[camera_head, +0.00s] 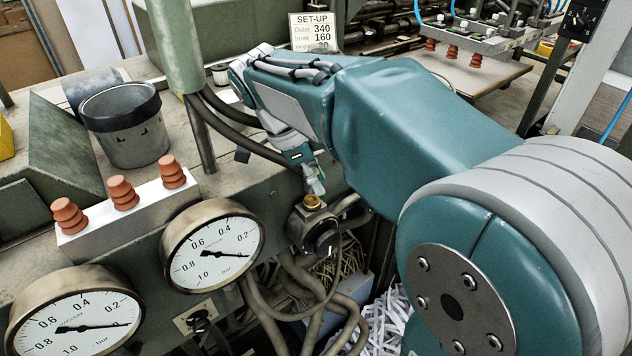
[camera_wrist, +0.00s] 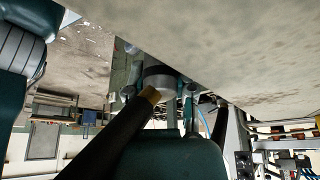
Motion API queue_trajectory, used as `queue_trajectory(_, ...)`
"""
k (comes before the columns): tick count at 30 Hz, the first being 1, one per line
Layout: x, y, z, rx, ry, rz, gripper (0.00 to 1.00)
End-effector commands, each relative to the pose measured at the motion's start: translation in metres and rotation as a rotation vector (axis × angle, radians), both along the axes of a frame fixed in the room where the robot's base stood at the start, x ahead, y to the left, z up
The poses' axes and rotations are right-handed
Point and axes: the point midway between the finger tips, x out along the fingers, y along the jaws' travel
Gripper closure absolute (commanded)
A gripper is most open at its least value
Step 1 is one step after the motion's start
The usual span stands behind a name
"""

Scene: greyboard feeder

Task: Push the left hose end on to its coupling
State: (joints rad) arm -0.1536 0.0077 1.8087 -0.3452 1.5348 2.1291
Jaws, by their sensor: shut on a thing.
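My gripper (camera_head: 315,181) points down just above the brass coupling (camera_head: 312,202), which sits on top of a round dark valve body (camera_head: 318,232). It is shut on a dark hose (camera_head: 252,149) that comes in from the left, out from behind the green post. The gripper hides the hose end in the head view. Hose and brass appear to meet there; I cannot tell whether the end is over the coupling.
A second dark hose (camera_head: 231,108) runs behind my wrist. Two vacuum gauges (camera_head: 212,246) and a block with orange suction cups (camera_head: 122,193) stand at left, near a grey pot (camera_head: 124,130). Looped pipes (camera_head: 300,290) and shredded paper (camera_head: 385,318) lie below the valve.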

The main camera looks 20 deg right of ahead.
Motion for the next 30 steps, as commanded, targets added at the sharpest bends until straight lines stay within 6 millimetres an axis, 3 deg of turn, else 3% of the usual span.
queue_trajectory(18,0.000,0.000,0.027,0.002,-0.006,-0.001,1.00)
queue_trajectory(30,0.000,0.000,0.029,0.002,-0.004,-0.001,1.00)
